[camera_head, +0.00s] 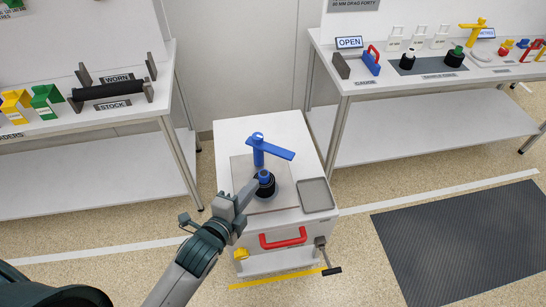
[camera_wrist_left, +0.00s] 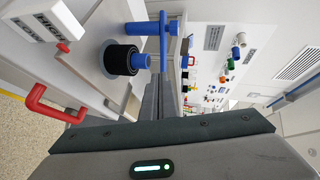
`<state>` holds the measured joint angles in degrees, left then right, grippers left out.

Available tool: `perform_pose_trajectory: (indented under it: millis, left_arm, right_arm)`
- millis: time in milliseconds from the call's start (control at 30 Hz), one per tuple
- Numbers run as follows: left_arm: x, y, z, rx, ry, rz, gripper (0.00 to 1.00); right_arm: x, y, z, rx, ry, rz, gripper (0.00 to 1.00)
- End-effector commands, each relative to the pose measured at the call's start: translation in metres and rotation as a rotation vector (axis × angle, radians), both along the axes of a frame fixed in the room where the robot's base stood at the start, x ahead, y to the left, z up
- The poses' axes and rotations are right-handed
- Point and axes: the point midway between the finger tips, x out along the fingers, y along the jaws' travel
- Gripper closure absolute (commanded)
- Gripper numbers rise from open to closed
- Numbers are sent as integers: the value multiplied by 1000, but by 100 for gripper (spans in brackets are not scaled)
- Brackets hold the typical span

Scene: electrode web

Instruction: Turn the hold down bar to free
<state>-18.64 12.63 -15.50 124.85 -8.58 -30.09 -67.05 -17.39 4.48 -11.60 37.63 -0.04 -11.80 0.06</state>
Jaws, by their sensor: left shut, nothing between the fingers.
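The blue hold down bar (camera_head: 277,152) sits on a blue post on the plate of the white cabinet. It points right and slightly toward me, and does not lie over the black roll (camera_head: 265,191). The roll has a blue hub in front of the post. In the left wrist view the bar (camera_wrist_left: 163,42) shows beyond the fingers, with the roll (camera_wrist_left: 119,60) beside it. My left gripper (camera_head: 247,192) is shut and empty, close to the roll's left side and apart from the bar. Whether it touches the roll is unclear. My right gripper is not in view.
The white cabinet (camera_head: 233,135) carries a grey tray (camera_head: 316,194) at right, and a red handle (camera_head: 283,239) and crank (camera_head: 325,258) in front. Benches stand left (camera_head: 60,123) and right (camera_head: 400,85). A dark mat (camera_head: 460,240) lies on the floor.

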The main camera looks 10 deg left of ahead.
Motion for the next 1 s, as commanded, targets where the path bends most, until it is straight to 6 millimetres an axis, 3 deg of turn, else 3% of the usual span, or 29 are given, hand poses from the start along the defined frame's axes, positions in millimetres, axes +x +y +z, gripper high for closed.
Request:
perform_pose_trajectory:
  millis: [200, 633, 1000]
  left_arm:
    - [-8, -2, 0, 127, 1, -56, 100]
    - [-6, -2, -1, 128, 1, -57, 100]
    - [29, -10, -10, 127, 1, -55, 100]
  right_arm:
    - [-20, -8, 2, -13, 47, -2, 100]
    - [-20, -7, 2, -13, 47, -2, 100]
    - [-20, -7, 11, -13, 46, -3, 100]
